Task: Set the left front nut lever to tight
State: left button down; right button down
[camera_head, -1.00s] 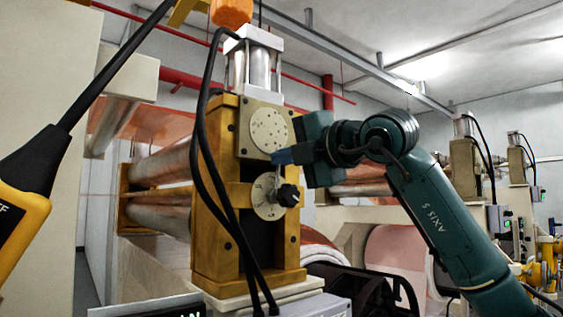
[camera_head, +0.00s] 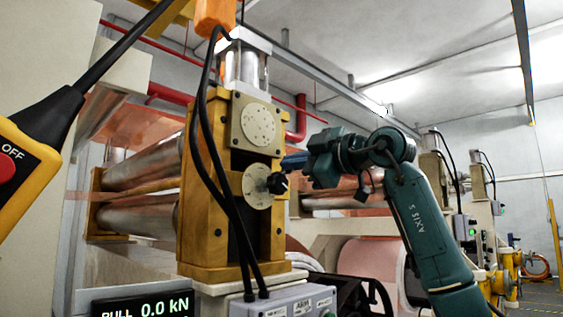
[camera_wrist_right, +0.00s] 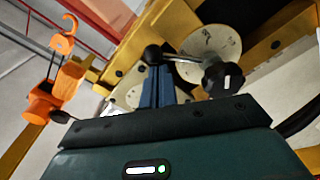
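The round pale dial plate (camera_head: 257,187) sits on the front of the yellow roller stand, with a black knob (camera_head: 277,183) at its middle. In the right wrist view the dial (camera_wrist_right: 212,42) and black knob (camera_wrist_right: 222,80) are close, and a thin lever with a black ball end (camera_wrist_right: 152,53) reaches left from them. My right gripper (camera_head: 289,161) has its blue fingers just above and right of the knob. In the wrist view the fingers (camera_wrist_right: 156,86) look together, with their tips beside the ball; I cannot tell whether they touch it. My left gripper is out of view.
A second round plate (camera_head: 258,125) is above the dial. Black cables (camera_head: 212,150) hang down the stand's front. A grey box (camera_head: 290,303) and a display (camera_head: 145,303) are below. A yellow pendant with a red button (camera_head: 6,166) fills the left edge.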

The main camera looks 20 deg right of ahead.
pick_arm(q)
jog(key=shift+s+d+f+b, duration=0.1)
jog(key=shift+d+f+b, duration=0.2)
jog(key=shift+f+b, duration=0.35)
pick_arm(e)
jog(key=f, duration=0.1)
jog(key=d+f+m, duration=0.1)
jog(key=f, duration=0.1)
jog(key=shift+w+d, duration=0.35)
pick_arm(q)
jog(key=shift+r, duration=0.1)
pick_arm(e)
jog(key=shift+f, duration=0.15)
